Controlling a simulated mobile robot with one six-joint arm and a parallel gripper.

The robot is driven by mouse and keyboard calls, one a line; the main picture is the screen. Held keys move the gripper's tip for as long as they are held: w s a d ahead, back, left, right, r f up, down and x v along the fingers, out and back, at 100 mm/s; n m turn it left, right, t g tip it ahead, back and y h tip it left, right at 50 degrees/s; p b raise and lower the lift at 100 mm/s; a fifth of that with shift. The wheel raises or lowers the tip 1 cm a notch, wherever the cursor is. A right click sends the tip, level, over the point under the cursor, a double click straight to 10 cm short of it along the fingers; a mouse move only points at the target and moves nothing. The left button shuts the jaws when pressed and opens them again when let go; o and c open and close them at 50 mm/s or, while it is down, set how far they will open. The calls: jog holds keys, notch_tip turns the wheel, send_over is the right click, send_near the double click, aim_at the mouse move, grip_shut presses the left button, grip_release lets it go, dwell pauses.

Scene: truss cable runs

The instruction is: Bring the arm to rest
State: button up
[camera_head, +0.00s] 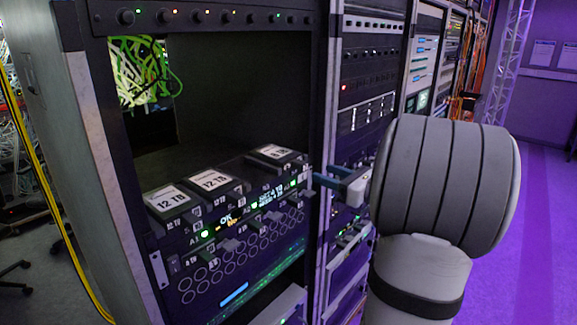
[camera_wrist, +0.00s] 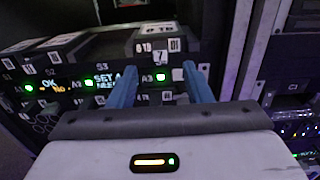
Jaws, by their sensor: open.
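My gripper (camera_head: 322,181) shows in the head view at the right front of the open rack, at the end of my grey arm, which hides part of it. In the wrist view its two blue fingers (camera_wrist: 160,74) stand apart with nothing gripped between them. A drive marked 8 TB (camera_wrist: 150,46) lies just beyond the fingertips; it also shows in the head view (camera_head: 273,152), in the right slot of the drive unit. I cannot tell whether the fingers touch it.
Two drives marked 12 TB (camera_head: 168,198) (camera_head: 212,180) sit left of it in the unit (camera_head: 240,236). The rack's right post (camera_head: 324,130) and a neighbouring rack (camera_head: 366,90) stand close to the gripper. Purple floor (camera_head: 535,240) is clear at right. A yellow cable (camera_head: 50,205) hangs at left.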

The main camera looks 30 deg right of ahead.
jog(key=s+a+f+n+g+y, duration=0.1)
jog(key=s+a+f+n+g, duration=0.2)
jog(key=a, duration=0.4)
jog(key=s+a+f+n+g, duration=0.1)
jog(key=a+n+g, duration=0.2)
jog(key=a+n, duration=0.3)
jog(key=s+a+f+n+g+y, duration=0.1)
jog(key=s+a+f+n+g, duration=0.2)
jog(key=a, duration=0.5)
jog(key=s+a+f+n+g+h, duration=0.2)
jog(key=s+n+h, duration=0.2)
jog(key=n, duration=0.5)
jog(key=s+a+f+n+g+h, duration=0.2)
jog(key=s+f+n+h, duration=0.1)
jog(key=s+n, duration=0.5)
jog(key=n+h, duration=0.1)
jog(key=n, duration=0.1)
jog(key=shift+s+n+h, duration=0.2)
jog(key=shift+n+h, duration=0.1)
jog(key=shift+h, duration=0.1)
jog(key=shift+c, duration=0.2)
